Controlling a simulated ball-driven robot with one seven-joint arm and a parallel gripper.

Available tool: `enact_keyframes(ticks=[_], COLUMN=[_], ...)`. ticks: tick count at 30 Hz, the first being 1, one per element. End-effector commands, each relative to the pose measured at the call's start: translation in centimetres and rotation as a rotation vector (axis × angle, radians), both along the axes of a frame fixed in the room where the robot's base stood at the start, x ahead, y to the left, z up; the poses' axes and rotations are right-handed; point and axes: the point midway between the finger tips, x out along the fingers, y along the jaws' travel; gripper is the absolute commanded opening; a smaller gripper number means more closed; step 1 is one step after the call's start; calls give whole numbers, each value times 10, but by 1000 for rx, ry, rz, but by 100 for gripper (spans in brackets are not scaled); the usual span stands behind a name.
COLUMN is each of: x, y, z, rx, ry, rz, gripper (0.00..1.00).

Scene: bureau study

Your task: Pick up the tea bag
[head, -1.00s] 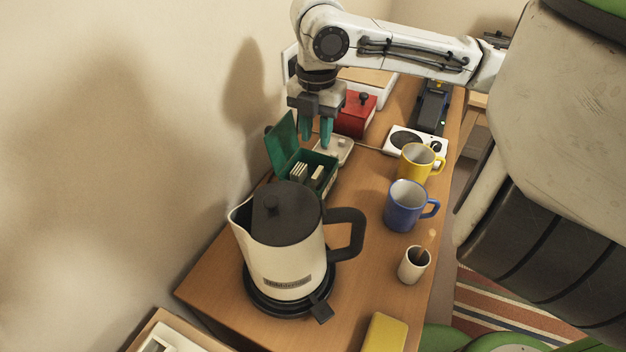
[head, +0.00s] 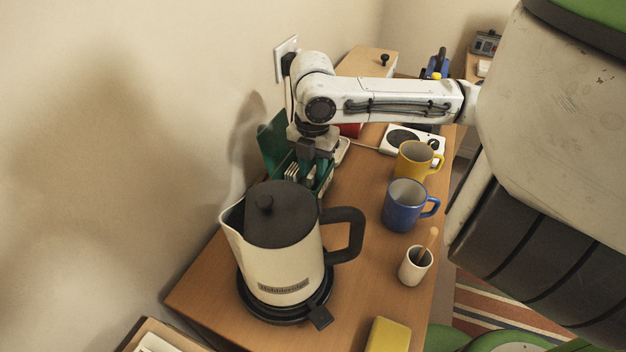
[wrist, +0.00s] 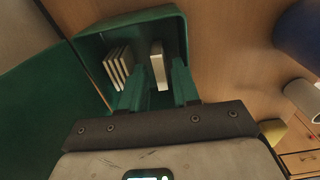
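The green tea box (head: 272,150) stands with its lid open against the wall, behind the kettle. It also shows in the wrist view (wrist: 172,20). Inside it, several pale tea bags (wrist: 117,66) stand in a row on the left, and a single tea bag (wrist: 158,66) stands apart on the right. My gripper (head: 308,172) points down into the box. In the wrist view its green fingers (wrist: 164,80) are apart, with the single tea bag standing in the gap between them. Contact with the bag cannot be made out.
A cream kettle (head: 282,262) on its black base stands close in front of the box. A blue mug (head: 402,206), a yellow mug (head: 413,160) and a white cup with a stick (head: 412,268) stand to the right. The desk between kettle and mugs is clear.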

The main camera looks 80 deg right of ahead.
Motion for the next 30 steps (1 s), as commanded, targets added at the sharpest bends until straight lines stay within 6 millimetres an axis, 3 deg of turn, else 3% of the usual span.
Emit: enact_keyframes(ticks=[9, 19, 30], x=[0, 0, 0], y=[0, 0, 0], z=[-6, -6, -5], rx=[-1, -1, -1], ry=[0, 0, -1], rz=[-1, -1, -1], gripper=[31, 0, 0])
